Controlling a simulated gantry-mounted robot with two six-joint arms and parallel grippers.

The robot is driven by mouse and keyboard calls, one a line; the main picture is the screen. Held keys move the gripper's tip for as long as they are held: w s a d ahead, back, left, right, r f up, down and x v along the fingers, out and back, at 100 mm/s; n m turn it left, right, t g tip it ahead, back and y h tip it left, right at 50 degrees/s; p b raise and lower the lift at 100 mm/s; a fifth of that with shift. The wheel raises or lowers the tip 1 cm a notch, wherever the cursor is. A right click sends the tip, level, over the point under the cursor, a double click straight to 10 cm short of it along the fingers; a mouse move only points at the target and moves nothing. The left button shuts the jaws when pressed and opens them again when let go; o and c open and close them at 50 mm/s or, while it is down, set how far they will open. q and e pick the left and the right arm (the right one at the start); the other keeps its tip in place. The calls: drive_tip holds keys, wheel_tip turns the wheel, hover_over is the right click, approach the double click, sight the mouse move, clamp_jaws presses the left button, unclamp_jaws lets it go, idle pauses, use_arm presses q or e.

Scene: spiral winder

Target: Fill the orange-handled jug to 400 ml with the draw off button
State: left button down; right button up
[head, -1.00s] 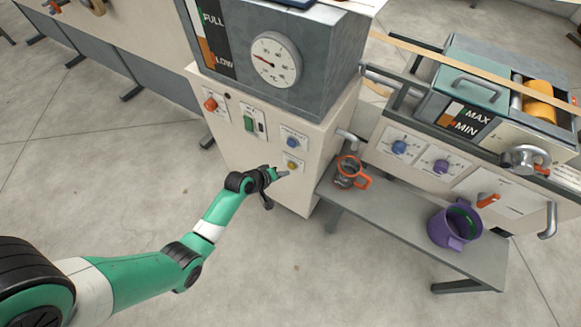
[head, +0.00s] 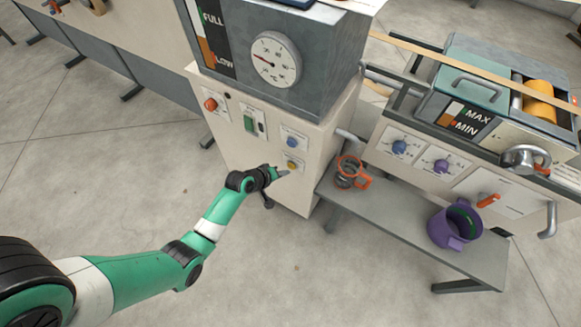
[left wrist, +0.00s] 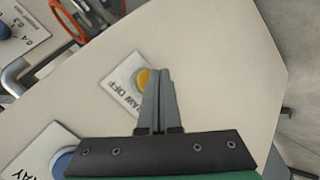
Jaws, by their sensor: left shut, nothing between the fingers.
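The orange-handled jug (head: 350,174) stands on the grey bench under a spout (head: 347,135) on the side of the cream cabinet. Its fill level is too small to read. The yellow draw off button (head: 292,165) is on the cabinet front, and it also shows in the left wrist view (left wrist: 143,78), labelled DRAW OFF. My left gripper (head: 284,173) is shut and empty, its fingertips close in front of the button. In the left wrist view the fingertips (left wrist: 160,72) overlap the button's right edge; I cannot tell whether they touch it. My right gripper is not in view.
A blue button (head: 291,142) sits just above the yellow one, with a green switch (head: 249,124) and a red knob (head: 211,104) to the left. A purple jug (head: 455,226) stands on the bench's right part. The floor in front is clear.

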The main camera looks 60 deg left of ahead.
use_arm(q)
drive_tip(key=shift+w+a, duration=0.1)
drive_tip(key=shift+w, duration=0.2)
drive_tip(key=shift+w+a, duration=0.2)
drive_tip(key=shift+w, duration=0.15)
idle(2.3)
idle(1.1)
drive_tip(key=shift+s+d+p, duration=0.35)
drive_tip(key=shift+s+p, duration=0.15)
drive_tip(key=shift+s, duration=0.25)
drive_tip(key=shift+r, duration=0.1)
drive_tip(key=shift+s+d+p, duration=0.35)
drive_tip(key=shift+s+p, duration=0.2)
drive_tip(key=shift+s, duration=0.2)
drive_tip(key=shift+s+d+p, duration=0.35)
drive_tip(key=shift+s+p, duration=0.15)
drive_tip(key=shift+s, duration=0.25)
drive_tip(key=shift+s+d+p, duration=0.35)
drive_tip(key=shift+s+p, duration=0.2)
drive_tip(key=shift+s, duration=0.2)
